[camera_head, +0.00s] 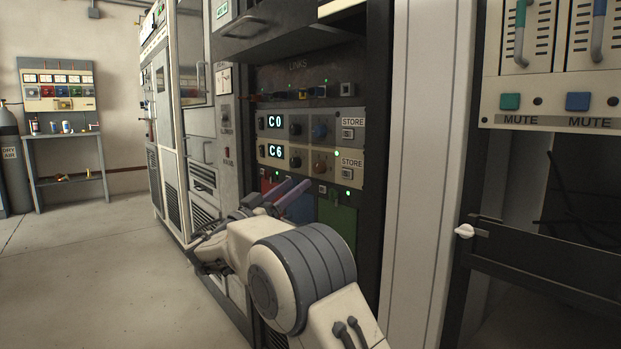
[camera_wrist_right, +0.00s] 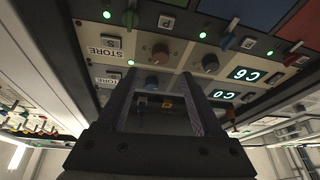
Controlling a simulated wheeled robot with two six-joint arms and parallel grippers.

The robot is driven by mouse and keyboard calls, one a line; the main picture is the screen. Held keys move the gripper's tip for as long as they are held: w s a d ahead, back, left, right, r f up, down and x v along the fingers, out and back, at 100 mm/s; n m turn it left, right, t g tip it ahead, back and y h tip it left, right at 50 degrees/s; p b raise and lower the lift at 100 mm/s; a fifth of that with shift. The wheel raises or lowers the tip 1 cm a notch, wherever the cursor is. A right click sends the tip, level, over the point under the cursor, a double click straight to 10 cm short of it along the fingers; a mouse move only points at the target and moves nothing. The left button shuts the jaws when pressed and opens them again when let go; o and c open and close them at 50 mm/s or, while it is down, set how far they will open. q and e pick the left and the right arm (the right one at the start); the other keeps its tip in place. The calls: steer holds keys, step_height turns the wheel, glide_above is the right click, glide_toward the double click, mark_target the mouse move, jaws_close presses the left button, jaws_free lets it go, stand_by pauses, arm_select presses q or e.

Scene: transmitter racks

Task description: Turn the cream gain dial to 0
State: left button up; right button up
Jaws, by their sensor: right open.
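The cream panel (camera_head: 285,153) has a lit C6 display (camera_head: 275,152), a dark dial (camera_head: 295,162), a brown dial (camera_head: 319,168) and a STORE button. I cannot read which dial is the gain dial. In the right wrist view the panel is upside down, with the brown dial (camera_wrist_right: 160,52) just beyond the fingertips and the dark dial (camera_wrist_right: 210,63) right of it. My right gripper (camera_wrist_right: 158,76) is open and empty, its fingers apart. In the head view the right gripper (camera_head: 296,184) is just below the cream panel. My left gripper is out of view.
A grey panel (camera_head: 306,122) above shows C0, with a dark and a blue dial (camera_head: 319,131). Red and green modules (camera_head: 337,214) sit below. An open drawer (camera_head: 290,35) juts out above. A rack with MUTE buttons (camera_head: 510,101) stands right. The floor at left is clear.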

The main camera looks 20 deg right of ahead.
mark_target(316, 169)
steer(key=b+x, duration=0.1)
steer(key=x, duration=0.5)
steer(key=shift+w+d+r, duration=0.15)
steer(key=shift+w+d, duration=0.05)
steer(key=shift+d, duration=0.1)
jaws_close()
